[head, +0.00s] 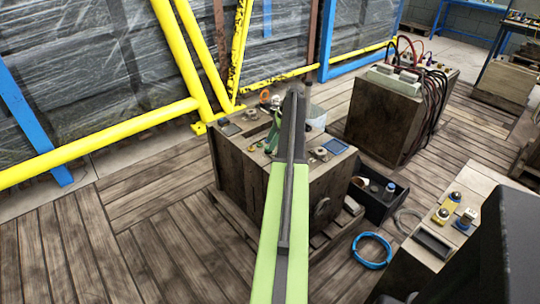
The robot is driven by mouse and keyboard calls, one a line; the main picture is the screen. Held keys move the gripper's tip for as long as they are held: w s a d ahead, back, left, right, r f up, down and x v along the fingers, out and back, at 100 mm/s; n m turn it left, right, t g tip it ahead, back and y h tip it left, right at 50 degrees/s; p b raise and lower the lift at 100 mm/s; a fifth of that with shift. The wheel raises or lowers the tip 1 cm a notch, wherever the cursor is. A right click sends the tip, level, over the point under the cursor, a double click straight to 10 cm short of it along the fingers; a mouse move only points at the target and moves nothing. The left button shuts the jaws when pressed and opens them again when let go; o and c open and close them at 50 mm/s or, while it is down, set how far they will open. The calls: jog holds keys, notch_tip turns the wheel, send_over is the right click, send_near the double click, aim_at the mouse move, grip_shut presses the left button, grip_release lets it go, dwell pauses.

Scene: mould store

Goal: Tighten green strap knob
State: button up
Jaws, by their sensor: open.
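A wooden crate (240,165) stands on a pallet in the middle of the head view, with several small fittings on its top. Narrow green pieces (272,138) show on the crate top just left of my arm; they may be the green strap, but I cannot make out its knob. My light green and dark grey arm reaches up the picture and across the crate, covering part of its top. I cannot make out my gripper, and its fingertips do not show clearly.
A blue panel (335,147) and a round metal fitting (319,153) sit on the crate's right side. A black open box (383,208) and a blue coil (371,250) lie to its right. Yellow rails (100,143) stand behind. The plank floor at left is clear.

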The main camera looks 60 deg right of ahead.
jog(key=b+x, duration=0.1)
jog(key=x, duration=0.1)
jog(key=shift+f, duration=0.3)
jog(key=shift+r, duration=0.15)
grip_shut()
jog(key=shift+w+n, duration=0.1)
jog(key=shift+n, duration=0.5)
grip_release()
jog(key=shift+r, duration=0.1)
